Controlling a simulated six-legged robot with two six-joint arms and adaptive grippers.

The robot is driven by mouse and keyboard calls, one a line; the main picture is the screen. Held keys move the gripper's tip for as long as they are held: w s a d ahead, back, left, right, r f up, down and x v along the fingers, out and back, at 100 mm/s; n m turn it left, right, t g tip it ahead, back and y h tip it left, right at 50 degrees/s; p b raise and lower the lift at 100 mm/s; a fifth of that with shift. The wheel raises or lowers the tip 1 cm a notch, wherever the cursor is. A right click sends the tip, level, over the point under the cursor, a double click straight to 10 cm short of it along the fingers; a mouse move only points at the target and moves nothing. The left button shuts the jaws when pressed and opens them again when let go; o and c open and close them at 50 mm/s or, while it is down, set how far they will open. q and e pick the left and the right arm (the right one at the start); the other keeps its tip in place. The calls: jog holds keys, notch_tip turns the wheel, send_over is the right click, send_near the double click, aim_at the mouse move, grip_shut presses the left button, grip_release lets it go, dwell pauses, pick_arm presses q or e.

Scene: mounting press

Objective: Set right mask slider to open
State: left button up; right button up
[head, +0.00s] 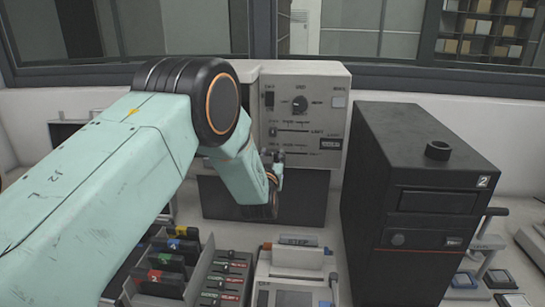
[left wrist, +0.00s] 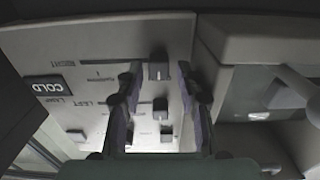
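The right mask slider is the lower slider on the pale control panel (head: 322,112). In the left wrist view, which shows the panel upside down, its dark knob (left wrist: 158,68) sits by the end of its line, between my fingertips. Whether the fingers are around it or just short of it I cannot tell. In the head view my gripper hides this knob. My left gripper (head: 275,160) is at the panel's lower left; its two fingers stand apart in the left wrist view (left wrist: 160,80). The left mask slider's knob (head: 272,131) is one row above. My right gripper is not in view.
A dial (head: 299,104) and a dark lamp sign (head: 330,143) are on the same panel. A black machine marked 2 (head: 415,200) stands close on the right.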

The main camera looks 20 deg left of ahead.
pick_arm(q)
jog(key=shift+s+a+f, duration=0.1)
jog(key=shift+f, duration=0.1)
dwell(0.3)
jog(key=d, duration=0.2)
jog(key=w+d, duration=0.1)
jog(key=d, duration=0.2)
jog(key=w+d, duration=0.1)
jog(key=d, duration=0.2)
jog(key=shift+w+d+r, duration=0.1)
jog(key=shift+w+d, duration=0.05)
jog(key=shift+w, duration=0.05)
jog(key=v, duration=0.8)
